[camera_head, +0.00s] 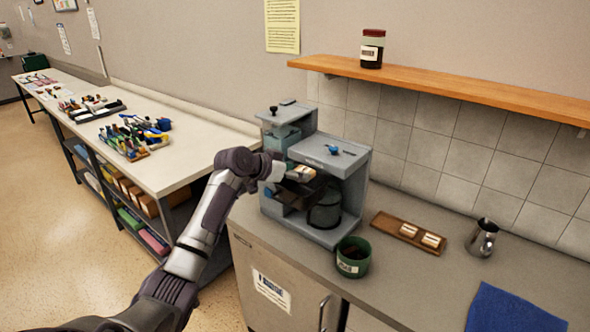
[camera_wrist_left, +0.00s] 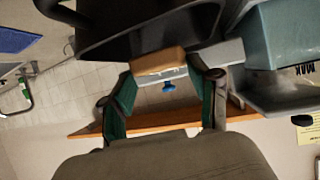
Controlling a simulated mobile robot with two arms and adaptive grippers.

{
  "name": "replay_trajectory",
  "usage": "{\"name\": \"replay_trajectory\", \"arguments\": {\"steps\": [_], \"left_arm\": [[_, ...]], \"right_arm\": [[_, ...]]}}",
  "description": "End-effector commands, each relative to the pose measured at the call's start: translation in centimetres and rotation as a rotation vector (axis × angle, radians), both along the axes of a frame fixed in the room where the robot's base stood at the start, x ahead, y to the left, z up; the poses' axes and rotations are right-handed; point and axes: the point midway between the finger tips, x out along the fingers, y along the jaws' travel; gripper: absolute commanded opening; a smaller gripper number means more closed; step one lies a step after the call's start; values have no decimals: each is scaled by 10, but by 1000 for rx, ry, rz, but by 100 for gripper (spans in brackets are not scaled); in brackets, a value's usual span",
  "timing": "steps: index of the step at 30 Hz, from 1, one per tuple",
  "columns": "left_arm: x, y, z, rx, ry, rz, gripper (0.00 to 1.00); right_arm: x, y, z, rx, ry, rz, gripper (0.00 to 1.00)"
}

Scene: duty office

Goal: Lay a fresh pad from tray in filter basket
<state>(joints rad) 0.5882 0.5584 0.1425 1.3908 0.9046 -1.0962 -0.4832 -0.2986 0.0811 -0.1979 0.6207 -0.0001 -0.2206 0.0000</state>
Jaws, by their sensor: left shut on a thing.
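My left gripper (camera_head: 283,171) reaches in from the left to the front of the grey coffee machine (camera_head: 353,165). It is shut on a pale tan pad (camera_head: 303,173), which also shows between the green-lined fingers (camera_wrist_left: 168,82) in the left wrist view (camera_wrist_left: 158,62). The dark filter basket (camera_head: 304,191) is just below the pad in the head view, and a dark basket-like body (camera_wrist_left: 145,28) fills the top of the wrist view. I cannot tell whether the pad touches it. The wooden tray (camera_head: 381,220) on the counter holds two more pads (camera_head: 408,230). My right gripper is not in view.
A green tub (camera_head: 353,256) stands before the machine. A metal jug (camera_head: 482,238) and a blue cloth (camera_head: 512,310) are on the right of the counter. A wooden shelf (camera_head: 470,92) with a jar (camera_head: 372,48) hangs above. A side table (camera_head: 190,160) is at the left.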

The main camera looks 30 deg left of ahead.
Motion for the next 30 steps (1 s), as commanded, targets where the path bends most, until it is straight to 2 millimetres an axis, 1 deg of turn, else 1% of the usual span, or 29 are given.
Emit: {"name": "replay_trajectory", "arguments": {"steps": [1, 6, 11, 22, 26, 27, 29, 30], "left_arm": [[0, 0, -3, -4, 1, 1, 32], [0, 0, -9, 0, -2, 1, 32], [0, 0, -10, 0, -2, 1, 32], [0, 0, -22, 1, -1, 2, 32], [0, 0, -21, 0, -2, 1, 32], [0, 0, -21, 0, -1, 1, 68], [0, 0, -21, 0, -1, 1, 78], [0, 0, -21, 0, -1, 1, 84]], "right_arm": [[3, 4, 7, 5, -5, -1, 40], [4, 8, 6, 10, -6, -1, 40], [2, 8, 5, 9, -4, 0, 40], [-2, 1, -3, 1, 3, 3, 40], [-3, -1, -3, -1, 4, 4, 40], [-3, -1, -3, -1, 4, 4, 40], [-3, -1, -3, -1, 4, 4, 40], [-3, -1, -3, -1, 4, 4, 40]]}}
